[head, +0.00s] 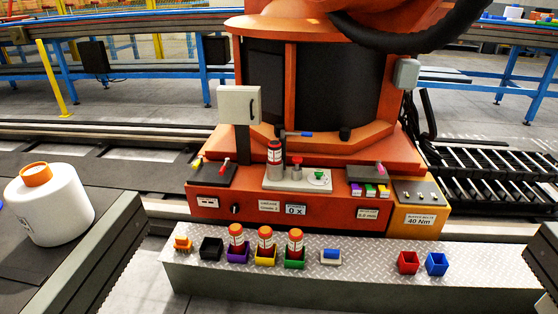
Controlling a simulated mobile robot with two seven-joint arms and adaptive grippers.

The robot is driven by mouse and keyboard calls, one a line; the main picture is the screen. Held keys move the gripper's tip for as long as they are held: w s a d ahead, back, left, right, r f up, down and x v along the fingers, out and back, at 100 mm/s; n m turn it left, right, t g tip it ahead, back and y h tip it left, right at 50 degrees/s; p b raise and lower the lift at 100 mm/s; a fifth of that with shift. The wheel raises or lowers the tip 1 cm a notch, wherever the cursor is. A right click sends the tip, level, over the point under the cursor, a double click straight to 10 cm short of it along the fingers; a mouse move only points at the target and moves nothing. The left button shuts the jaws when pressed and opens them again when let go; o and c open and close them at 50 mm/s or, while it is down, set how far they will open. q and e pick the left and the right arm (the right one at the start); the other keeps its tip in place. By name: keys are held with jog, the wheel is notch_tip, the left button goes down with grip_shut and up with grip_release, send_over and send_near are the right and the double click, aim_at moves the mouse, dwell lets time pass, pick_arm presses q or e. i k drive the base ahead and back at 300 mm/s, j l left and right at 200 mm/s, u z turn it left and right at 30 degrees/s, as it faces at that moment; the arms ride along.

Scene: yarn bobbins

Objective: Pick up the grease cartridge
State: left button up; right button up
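Three red-and-white grease cartridges stand on the metal step in front of the orange machine. One cartridge (237,238) is in a purple holder (238,256), one (266,240) is in a yellow holder (265,258), and one (295,242) is in a green holder (294,262). A similar cartridge (275,154) stands upright on the light plate (298,180) higher up on the machine. The task does not tell which cartridge is meant. Neither of my grippers is in view.

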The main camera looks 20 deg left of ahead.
aim_at(274, 148)
jog(key=i+j+z, duration=0.1)
jog(key=j+z, duration=0.25)
jog(key=i+j+z, duration=0.1)
jog(key=j+z, duration=0.25)
jog(key=j, duration=0.15)
